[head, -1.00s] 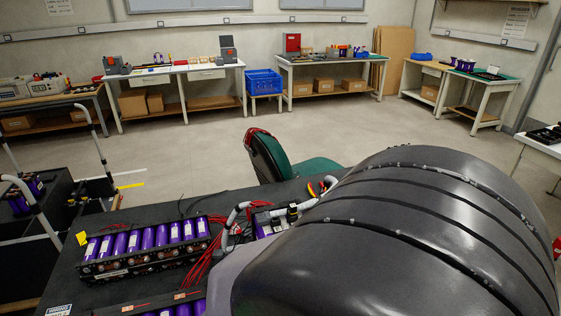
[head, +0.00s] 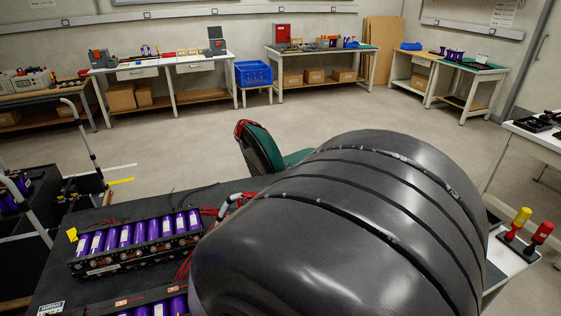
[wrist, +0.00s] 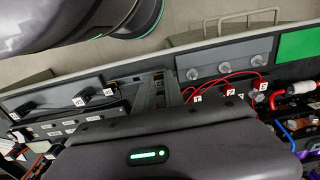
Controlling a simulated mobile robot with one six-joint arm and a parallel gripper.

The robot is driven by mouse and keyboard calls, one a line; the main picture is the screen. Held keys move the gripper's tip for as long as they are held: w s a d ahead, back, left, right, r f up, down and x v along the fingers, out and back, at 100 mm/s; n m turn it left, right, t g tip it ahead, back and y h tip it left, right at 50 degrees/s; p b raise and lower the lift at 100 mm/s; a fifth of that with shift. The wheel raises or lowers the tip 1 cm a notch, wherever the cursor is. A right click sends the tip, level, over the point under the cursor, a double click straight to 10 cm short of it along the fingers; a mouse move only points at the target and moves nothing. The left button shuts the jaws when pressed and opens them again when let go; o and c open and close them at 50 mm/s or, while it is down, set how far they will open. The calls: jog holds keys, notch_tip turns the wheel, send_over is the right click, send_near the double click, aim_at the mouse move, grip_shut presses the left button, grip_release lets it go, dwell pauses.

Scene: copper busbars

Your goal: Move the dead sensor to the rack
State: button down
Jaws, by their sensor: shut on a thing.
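The dark grey housing of my gripper (wrist: 150,150), with a lit green strip and dot, fills the lower middle of the wrist view. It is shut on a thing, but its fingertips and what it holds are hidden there. I cannot make out the dead sensor in either view, nor tell which thing is the rack. Behind the housing, the wrist view shows a grey panel with round studs (wrist: 222,62), red wires (wrist: 225,88) and small numbered labels. The head view does not show my gripper; my own dark ribbed arm covers its lower middle.
A row of purple cells (head: 138,234) stands on the dark bench at left. Red and yellow-handled tools (head: 530,232) stand on the right table. The central floor (head: 200,125) is open.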

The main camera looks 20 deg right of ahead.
jog(key=shift+f, duration=0.4)
jog(key=c, duration=1.3)
grip_release()
jog(key=shift+c, duration=0.2)
